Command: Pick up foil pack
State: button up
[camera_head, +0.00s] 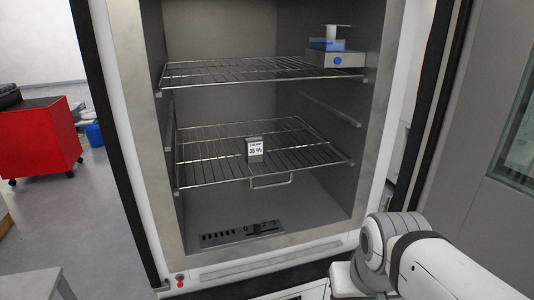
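I see nothing that I can clearly tell is a foil pack. A small grey item (255,149) with a white label and dark print stands near the front of the lower wire shelf (210,158) in the open chamber. I cannot tell whether it is the pack. My white and grey arm shows at the lower right, outside the chamber opening. My gripper is not in view.
On the upper wire shelf (230,72), a device (337,58) with a blue part and a blue button stands at the right. The lower shelf has a front handle (271,181). The chamber's side walls frame the opening. A red cabinet (38,138) stands outside at left.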

aim_at(254, 146)
jog(key=u, duration=0.15)
jog(key=i, duration=0.9)
jog(key=z, duration=0.05)
